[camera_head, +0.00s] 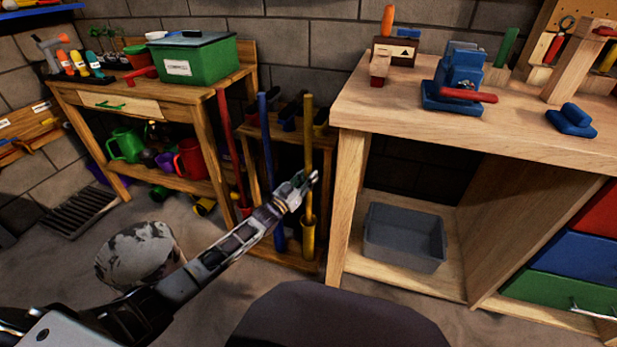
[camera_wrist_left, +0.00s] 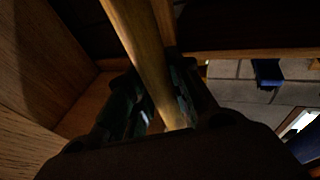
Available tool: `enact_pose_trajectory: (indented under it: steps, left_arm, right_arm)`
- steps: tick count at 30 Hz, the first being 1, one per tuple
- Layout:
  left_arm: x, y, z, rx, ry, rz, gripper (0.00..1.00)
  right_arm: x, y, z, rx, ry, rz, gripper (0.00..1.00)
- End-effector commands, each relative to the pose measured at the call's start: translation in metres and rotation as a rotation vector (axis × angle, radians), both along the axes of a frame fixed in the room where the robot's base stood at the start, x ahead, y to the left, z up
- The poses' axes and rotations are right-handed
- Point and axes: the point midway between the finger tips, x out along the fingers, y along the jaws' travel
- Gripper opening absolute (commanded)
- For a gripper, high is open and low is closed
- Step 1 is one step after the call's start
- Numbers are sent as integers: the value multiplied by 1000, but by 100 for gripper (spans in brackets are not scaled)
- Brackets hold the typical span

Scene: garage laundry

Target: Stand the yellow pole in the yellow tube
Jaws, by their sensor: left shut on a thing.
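The yellow pole (camera_head: 308,135) stands nearly upright in front of the wooden rack. Its lower part lines up with the yellow tube (camera_head: 308,242) and meets its mouth; I cannot tell how deep it sits. My left gripper (camera_head: 304,181) is shut on the pole a little above the tube. In the left wrist view the pole (camera_wrist_left: 138,50) runs between the dark fingers (camera_wrist_left: 160,105). The tube is not clear there. My right gripper is not in view.
A red pole (camera_head: 230,145) and a blue pole (camera_head: 266,145) stand to the left in the same rack. The workbench (camera_head: 347,105) with its leg is close on the right. A grey bin (camera_head: 404,238) sits on its low shelf. A patterned round stool (camera_head: 135,250) is at the left.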

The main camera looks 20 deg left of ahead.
Motion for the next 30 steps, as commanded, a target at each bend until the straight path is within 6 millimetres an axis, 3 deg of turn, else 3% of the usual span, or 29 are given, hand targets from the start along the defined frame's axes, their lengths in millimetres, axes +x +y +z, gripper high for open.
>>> enact_pose_trajectory:
  steps: [1,6,20,30]
  left_arm:
    - [0,0,0,-1,-2,0,24]
    - [0,0,1,-1,-2,0,46]
    - [-2,1,-1,0,1,0,47]
    - [-19,9,-6,0,1,0,47]
  right_arm:
    - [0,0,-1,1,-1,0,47]
    - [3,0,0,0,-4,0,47]
    - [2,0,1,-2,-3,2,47]
    - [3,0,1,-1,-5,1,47]
